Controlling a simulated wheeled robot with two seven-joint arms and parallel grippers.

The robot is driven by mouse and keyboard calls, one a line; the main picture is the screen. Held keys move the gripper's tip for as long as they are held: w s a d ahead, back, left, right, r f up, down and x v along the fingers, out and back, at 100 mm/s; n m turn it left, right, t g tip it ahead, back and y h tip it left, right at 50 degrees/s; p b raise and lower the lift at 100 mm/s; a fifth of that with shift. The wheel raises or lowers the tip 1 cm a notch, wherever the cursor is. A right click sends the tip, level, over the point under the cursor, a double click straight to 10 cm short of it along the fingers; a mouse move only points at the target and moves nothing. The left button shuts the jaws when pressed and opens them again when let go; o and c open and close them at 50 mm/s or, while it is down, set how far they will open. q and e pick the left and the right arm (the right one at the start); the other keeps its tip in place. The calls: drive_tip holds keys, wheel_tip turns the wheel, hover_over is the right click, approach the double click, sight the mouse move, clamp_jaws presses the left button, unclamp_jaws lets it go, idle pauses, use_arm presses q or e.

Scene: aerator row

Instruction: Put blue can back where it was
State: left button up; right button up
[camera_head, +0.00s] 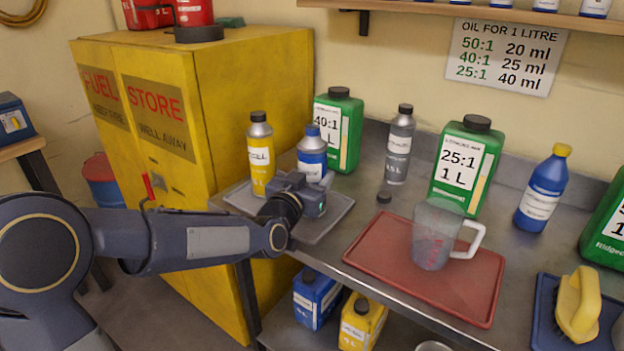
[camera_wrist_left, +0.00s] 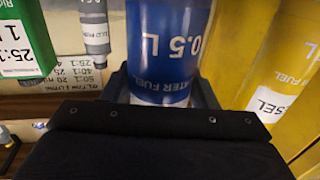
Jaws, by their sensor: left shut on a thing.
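The blue can (camera_head: 312,154), with a dark blue cap and a white label, stands upright at the grey tray (camera_head: 328,215) at the left end of the bench. My left gripper (camera_head: 312,188) is shut on its lower part, and the can fills the space between the fingers in the left wrist view (camera_wrist_left: 168,50). The gripper hides the can's base, so I cannot tell whether it touches the tray. A yellow bottle (camera_head: 260,155) stands just left of the can. My right gripper is not in view.
A green 40:1 jug (camera_head: 339,130) stands close behind the can. A grey bottle (camera_head: 400,145), a green 25:1 jug (camera_head: 466,165) and a small black cap (camera_head: 384,197) are to the right. A red tray (camera_head: 385,255) holds a clear measuring jug (camera_head: 433,235). The yellow cabinet (camera_head: 250,80) borders the left.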

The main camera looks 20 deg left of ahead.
use_arm(q)
drive_tip(key=shift+f, duration=0.1)
drive_tip(key=o, duration=1.1)
drive_tip(key=shift+c, duration=0.2)
drive_tip(key=shift+r, duration=0.2)
drive_tip(key=s+a, duration=0.2)
drive_tip(key=s, duration=1)
drive_tip(key=s+f+n+g, duration=0.1)
drive_tip(key=s+f+g, duration=0.3)
drive_tip(key=s, duration=0.4)
drive_tip(key=s+a+f+n+g, duration=0.1)
drive_tip(key=s+f+g, duration=0.3)
drive_tip(key=s, duration=0.4)
drive_tip(key=s+f+n+g+h, duration=0.1)
drive_tip(key=s+f+g, duration=0.3)
drive_tip(key=s, duration=0.3)
drive_tip(key=shift+s+a+f+n, duration=0.3)
drive_tip(key=shift+s+f, duration=0.1)
drive_tip(key=shift+f, duration=0.25)
